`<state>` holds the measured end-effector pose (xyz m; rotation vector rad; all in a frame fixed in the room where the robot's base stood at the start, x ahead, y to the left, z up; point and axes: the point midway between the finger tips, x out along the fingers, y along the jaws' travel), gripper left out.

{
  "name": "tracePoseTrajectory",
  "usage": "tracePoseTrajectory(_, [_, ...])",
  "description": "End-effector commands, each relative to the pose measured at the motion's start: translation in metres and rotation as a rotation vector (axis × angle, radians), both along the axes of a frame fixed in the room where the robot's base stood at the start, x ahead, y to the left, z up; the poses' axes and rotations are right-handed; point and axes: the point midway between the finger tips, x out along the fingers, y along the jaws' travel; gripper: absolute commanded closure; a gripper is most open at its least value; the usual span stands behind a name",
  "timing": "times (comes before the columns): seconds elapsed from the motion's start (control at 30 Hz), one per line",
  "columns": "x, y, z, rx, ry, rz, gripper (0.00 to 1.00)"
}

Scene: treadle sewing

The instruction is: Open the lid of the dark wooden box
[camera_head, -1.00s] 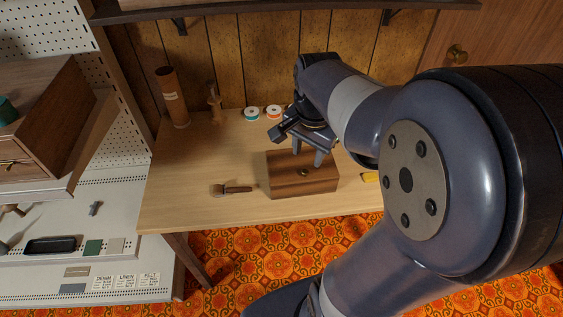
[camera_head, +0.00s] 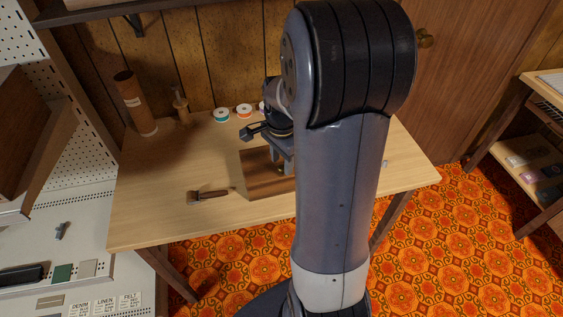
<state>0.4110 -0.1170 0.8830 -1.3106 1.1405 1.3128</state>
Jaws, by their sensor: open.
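The dark wooden box (camera_head: 262,182) stands on the light wooden table, near its front edge. Its left part shows and its lid looks shut; my arm hides its right part. My gripper (camera_head: 281,165) is open and points down at the top of the box. One finger shows at the lid; the rest of the gripper is partly behind my arm. I cannot tell whether the finger touches the box.
A brush with a dark handle (camera_head: 208,196) lies left of the box on the table (camera_head: 165,205). A brown cylinder (camera_head: 135,104), a wooden figure-like stand (camera_head: 182,106) and thread spools (camera_head: 222,115) stand at the back. The table's left middle is clear.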

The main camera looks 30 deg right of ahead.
Motion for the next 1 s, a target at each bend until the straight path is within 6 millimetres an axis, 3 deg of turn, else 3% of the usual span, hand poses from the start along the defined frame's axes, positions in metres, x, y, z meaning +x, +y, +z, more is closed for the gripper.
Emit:
tracePoseTrajectory(0.4, [0.0002,0.0000,-0.0105,-0.001,-0.001,0.001,0.59])
tracePoseTrajectory(0.9, [0.0001,0.0000,-0.0102,-0.001,-0.001,0.001,0.99])
tracePoseTrajectory(1.0, [0.0001,0.0000,-0.0102,-0.001,-0.001,0.001,1.00])
